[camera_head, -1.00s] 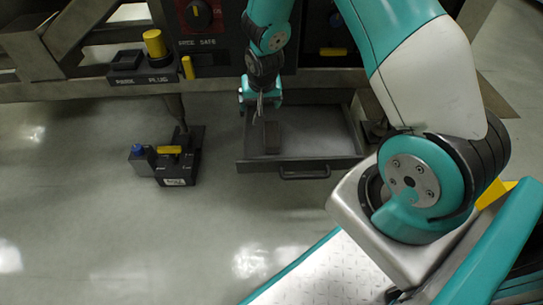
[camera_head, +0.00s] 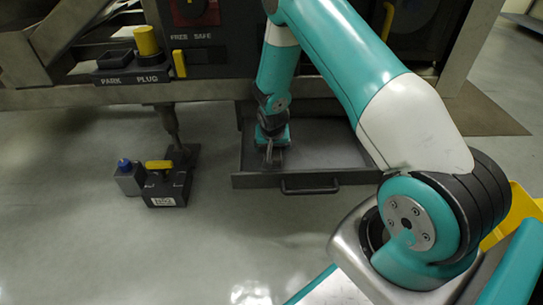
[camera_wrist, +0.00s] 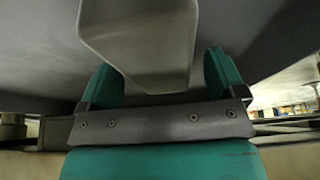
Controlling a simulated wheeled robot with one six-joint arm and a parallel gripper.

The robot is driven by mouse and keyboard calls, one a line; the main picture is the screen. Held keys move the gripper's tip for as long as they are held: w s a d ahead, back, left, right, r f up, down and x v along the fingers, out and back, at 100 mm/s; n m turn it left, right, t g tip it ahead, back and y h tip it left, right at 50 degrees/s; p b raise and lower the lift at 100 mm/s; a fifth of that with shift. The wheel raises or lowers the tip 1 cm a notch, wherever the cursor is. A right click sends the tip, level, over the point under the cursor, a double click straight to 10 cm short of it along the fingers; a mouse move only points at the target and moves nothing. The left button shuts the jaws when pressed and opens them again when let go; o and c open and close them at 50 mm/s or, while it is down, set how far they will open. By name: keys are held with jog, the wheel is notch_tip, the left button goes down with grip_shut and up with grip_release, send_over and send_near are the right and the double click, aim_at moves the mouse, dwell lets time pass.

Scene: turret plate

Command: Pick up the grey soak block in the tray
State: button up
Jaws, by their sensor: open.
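The tray (camera_head: 340,180) is a dark pulled-out drawer with a handle at its front, below the bench in the head view. My gripper (camera_head: 270,148) points down into its left part. The grey soak block (camera_wrist: 143,40) fills the top middle of the wrist view, between the two teal fingers of my gripper (camera_wrist: 162,80). The fingers are apart, and a gap shows beside the block at least on the right. In the head view my gripper mostly covers the block. Whether the block touches a finger I cannot tell.
The tray's right side (camera_head: 325,157) is bare. On the floor to the left stand a dark box with a yellow handle (camera_head: 160,165) and a grey box with a blue knob (camera_head: 129,178).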

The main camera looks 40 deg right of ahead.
jog(key=shift+w+f, duration=0.1)
jog(key=shift+f, duration=0.05)
jog(key=shift+c, duration=0.2)
jog(key=c, duration=1)
jog(key=shift+c, duration=0.2)
